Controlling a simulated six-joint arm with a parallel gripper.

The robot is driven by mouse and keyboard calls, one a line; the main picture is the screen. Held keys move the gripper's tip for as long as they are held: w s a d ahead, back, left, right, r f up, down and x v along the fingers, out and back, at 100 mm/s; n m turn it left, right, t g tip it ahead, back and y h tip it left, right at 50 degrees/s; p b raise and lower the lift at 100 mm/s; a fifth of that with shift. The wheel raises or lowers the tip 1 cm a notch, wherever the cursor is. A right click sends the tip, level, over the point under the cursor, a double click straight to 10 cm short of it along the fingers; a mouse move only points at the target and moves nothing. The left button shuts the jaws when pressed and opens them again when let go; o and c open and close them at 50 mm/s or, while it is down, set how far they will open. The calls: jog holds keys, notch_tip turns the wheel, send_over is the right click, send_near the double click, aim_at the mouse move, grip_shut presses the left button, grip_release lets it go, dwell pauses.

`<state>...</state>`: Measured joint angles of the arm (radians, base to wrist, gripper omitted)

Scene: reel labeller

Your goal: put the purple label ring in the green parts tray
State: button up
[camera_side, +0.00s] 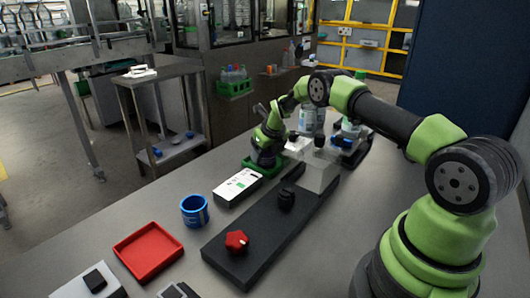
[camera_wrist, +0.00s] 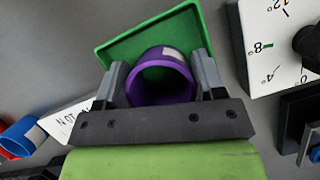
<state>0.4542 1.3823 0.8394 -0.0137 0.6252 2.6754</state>
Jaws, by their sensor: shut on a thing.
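The purple label ring (camera_wrist: 176,56) sits between the two fingers of my gripper (camera_wrist: 162,84) in the wrist view, and the gripper is shut on it. The ring's open end faces the camera, and a pale label patch shows on its top. The green parts tray (camera_wrist: 122,47) lies behind and beneath the ring in that view. In the side view my gripper (camera_side: 264,160) is at the green tray (camera_side: 250,164), whose middle it hides. The purple ring cannot be made out there. Whether the ring touches the tray floor is unclear.
A white panel (camera_side: 238,187) stands just in front of the tray. A blue ring (camera_side: 194,210) and a red tray (camera_side: 148,251) are nearer the camera. A dark base with a red knob (camera_side: 237,241) lies to the right. Bare table surrounds the blue ring.

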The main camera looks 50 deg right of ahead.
jog(key=o, duration=0.6)
jog(key=shift+f, duration=0.1)
